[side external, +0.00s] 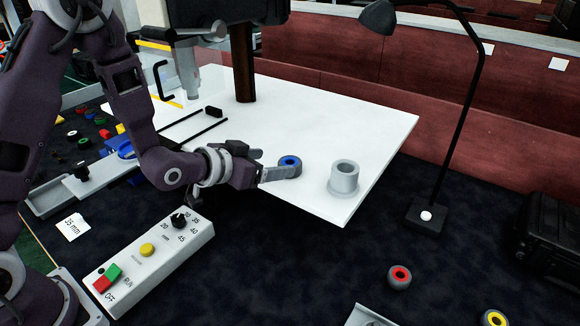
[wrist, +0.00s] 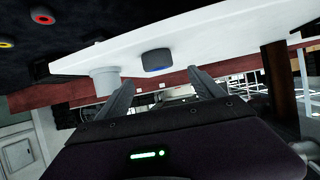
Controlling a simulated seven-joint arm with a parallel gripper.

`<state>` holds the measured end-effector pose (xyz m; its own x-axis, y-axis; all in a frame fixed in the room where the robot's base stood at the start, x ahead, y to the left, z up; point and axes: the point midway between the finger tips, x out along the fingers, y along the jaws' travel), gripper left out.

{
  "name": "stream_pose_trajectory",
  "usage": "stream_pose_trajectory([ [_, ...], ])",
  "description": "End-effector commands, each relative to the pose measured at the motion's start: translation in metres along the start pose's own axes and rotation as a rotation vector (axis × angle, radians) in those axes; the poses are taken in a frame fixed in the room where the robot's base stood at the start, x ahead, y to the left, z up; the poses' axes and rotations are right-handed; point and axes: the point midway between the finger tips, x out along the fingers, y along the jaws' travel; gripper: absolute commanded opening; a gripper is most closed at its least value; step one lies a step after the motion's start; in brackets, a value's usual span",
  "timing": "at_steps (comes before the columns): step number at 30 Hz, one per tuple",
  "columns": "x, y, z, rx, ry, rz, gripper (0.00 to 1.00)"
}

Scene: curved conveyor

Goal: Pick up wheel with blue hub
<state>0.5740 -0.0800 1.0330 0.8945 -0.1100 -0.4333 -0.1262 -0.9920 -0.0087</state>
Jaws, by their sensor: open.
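The wheel with blue hub (side external: 289,164) lies on the white table (side external: 330,125), near its front edge. Its grey tyre rings the blue hub. My gripper (side external: 298,171) is low at the table's front edge, right beside this wheel. In the wrist view the wheel (wrist: 157,60) sits ahead of my open fingers (wrist: 158,88), roughly centred between them, with a gap between wheel and fingertips. Nothing is held. In the side view a finger overlaps the wheel's near side, so contact there cannot be told.
A grey cylindrical fixture (side external: 344,178) stands to the right of the wheel. A red-hub wheel (side external: 399,277) and a yellow-hub wheel (side external: 494,319) lie on the dark surface. A control box (side external: 150,255) is at front left, a lamp (side external: 427,214) at right.

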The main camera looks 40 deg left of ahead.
Motion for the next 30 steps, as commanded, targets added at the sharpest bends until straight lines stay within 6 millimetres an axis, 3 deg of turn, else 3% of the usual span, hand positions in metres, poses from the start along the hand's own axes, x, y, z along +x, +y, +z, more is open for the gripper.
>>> stream_pose_trajectory([
  [4,0.013,0.004,0.012,-0.003,0.049,0.014,0.77],
  [16,0.076,0.002,0.004,-0.003,0.057,0.014,0.77],
  [24,0.082,0.002,0.004,-0.003,0.055,0.014,0.77],
  [30,0.082,0.002,0.003,-0.003,0.055,0.014,0.4],
])
